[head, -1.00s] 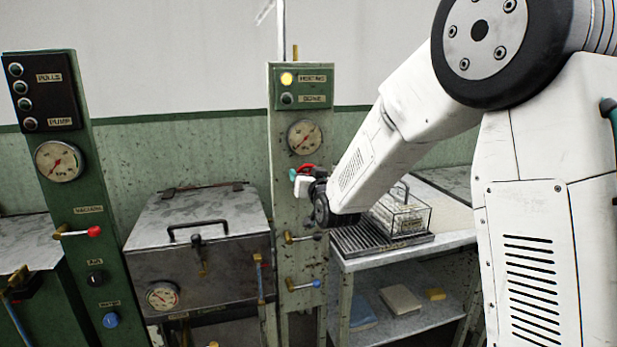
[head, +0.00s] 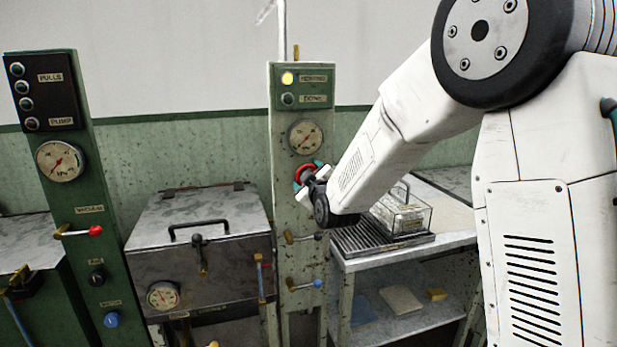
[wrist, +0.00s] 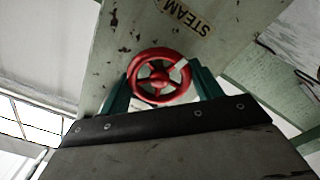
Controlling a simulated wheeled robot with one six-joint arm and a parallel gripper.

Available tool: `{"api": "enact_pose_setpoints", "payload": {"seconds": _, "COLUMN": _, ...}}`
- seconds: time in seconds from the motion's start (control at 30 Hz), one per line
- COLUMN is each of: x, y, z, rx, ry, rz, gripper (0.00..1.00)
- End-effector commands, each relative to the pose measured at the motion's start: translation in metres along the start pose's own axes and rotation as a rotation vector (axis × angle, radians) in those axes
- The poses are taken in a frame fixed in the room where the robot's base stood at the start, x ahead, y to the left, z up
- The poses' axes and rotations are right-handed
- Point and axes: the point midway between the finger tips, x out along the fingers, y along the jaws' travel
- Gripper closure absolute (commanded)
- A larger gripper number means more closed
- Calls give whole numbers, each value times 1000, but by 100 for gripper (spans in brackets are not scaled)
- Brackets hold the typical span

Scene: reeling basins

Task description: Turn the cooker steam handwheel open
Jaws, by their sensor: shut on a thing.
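The red steam handwheel (wrist: 138,83) has a round rim, spokes and one white mark at its upper right in the wrist view. It sits on the pale green post (head: 287,150), below a "STEAM" label (wrist: 185,14). In the head view the handwheel (head: 304,170) shows partly behind my wrist. My gripper (wrist: 158,84) is shut on the handwheel, with a teal finger on each side of the rim. The fingertips are partly hidden behind the wheel. The head view shows my gripper (head: 308,175) tilted against the post.
A pressure gauge (head: 305,137) and a panel with a lit yellow lamp (head: 287,78) are above the wheel. Brass valves with a dark handle and a blue handle (head: 317,284) are below. A lidded metal cooker (head: 195,217) stands left; a bench with a clear box (head: 411,217) stands right.

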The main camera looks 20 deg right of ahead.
Motion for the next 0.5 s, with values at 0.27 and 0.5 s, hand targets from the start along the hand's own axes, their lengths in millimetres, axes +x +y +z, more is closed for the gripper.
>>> {"api": "enact_pose_setpoints", "payload": {"seconds": 0.27, "x": -1, "y": -2, "z": 2, "rx": -158, "ry": -4, "rz": -4, "gripper": 59}}
{"api": "enact_pose_setpoints", "payload": {"seconds": 0.5, "x": -1, "y": -2, "z": 2, "rx": -222, "ry": -4, "rz": -4, "gripper": 59}}
